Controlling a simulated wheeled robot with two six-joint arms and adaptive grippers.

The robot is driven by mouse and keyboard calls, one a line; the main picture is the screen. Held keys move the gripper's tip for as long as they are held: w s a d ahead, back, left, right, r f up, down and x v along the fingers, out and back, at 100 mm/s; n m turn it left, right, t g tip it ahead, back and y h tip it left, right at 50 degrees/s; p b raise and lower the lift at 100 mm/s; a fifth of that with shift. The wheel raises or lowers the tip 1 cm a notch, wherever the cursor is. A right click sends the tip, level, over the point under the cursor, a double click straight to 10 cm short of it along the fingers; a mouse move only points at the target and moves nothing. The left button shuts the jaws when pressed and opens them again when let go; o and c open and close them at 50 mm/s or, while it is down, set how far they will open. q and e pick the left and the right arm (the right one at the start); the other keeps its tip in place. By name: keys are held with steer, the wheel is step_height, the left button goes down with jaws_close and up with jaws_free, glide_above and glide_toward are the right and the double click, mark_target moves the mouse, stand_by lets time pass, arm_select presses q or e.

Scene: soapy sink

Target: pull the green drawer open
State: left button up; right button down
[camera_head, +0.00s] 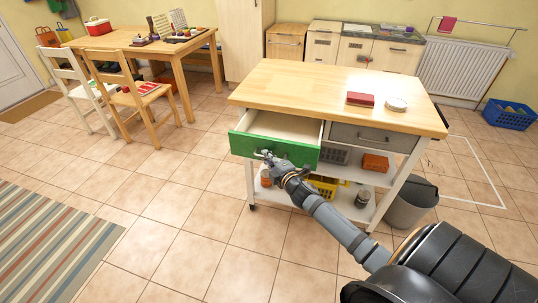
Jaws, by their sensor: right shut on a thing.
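The green drawer (304,154) is in the left half of the wooden-topped cart (300,84). It stands pulled out, and its bare, light inside shows from above. My right gripper (267,156) is at the middle of the green front, shut on the drawer's handle. The handle itself is mostly hidden by the fingers. My right arm reaches in from the lower right. My left gripper is not in view.
A grey drawer (374,137) beside it is shut. Lower shelves hold a yellow basket (326,186) and an orange box (375,162). A grey bin (410,204) stands at the cart's right. Tiled floor before the drawer is clear.

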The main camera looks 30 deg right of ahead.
steer(key=shift+s+a+f, duration=0.1)
steer(key=shift+s+a, duration=0.4)
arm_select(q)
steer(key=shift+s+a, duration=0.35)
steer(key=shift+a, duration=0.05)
arm_select(e)
steer(key=c, duration=1.7)
jaws_free()
steer(key=s, duration=0.4)
steer(key=s+r, duration=0.1)
steer(key=s, duration=0.3)
steer(key=s+a, duration=0.1)
steer(key=s, duration=0.3)
steer(key=shift+r, duration=0.4)
steer(key=shift+d, duration=0.1)
